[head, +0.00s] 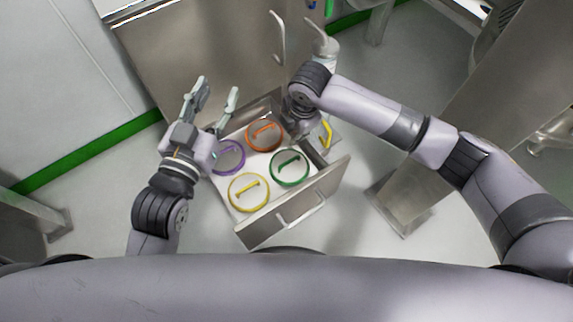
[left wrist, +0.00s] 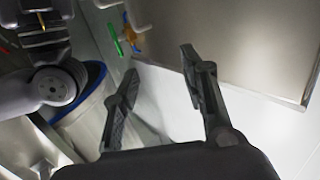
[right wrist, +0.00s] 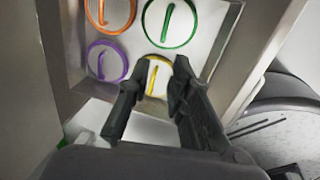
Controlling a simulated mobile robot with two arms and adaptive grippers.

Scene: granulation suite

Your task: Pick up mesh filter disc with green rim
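The mesh filter disc with green rim (head: 290,168) lies in the open drawer, on the side by the drawer front. It has a green bar handle across its middle. It also shows at the top of the right wrist view (right wrist: 170,22). My right gripper (right wrist: 153,78) is open and empty, its fingers apart, with the yellow disc in view behind the tips. In the head view it is mostly hidden behind its own wrist at the drawer's far right side. My left gripper (head: 217,92) is open and empty, above and left of the drawer; its spread fingers show in the left wrist view (left wrist: 162,68).
Orange (head: 265,134), purple (head: 228,157) and yellow (head: 248,192) rimmed discs share the drawer. The drawer front (head: 290,208) has a bar handle. A small yellow piece (head: 327,133) shows beside my right wrist. A steel cabinet (head: 205,55) stands behind.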

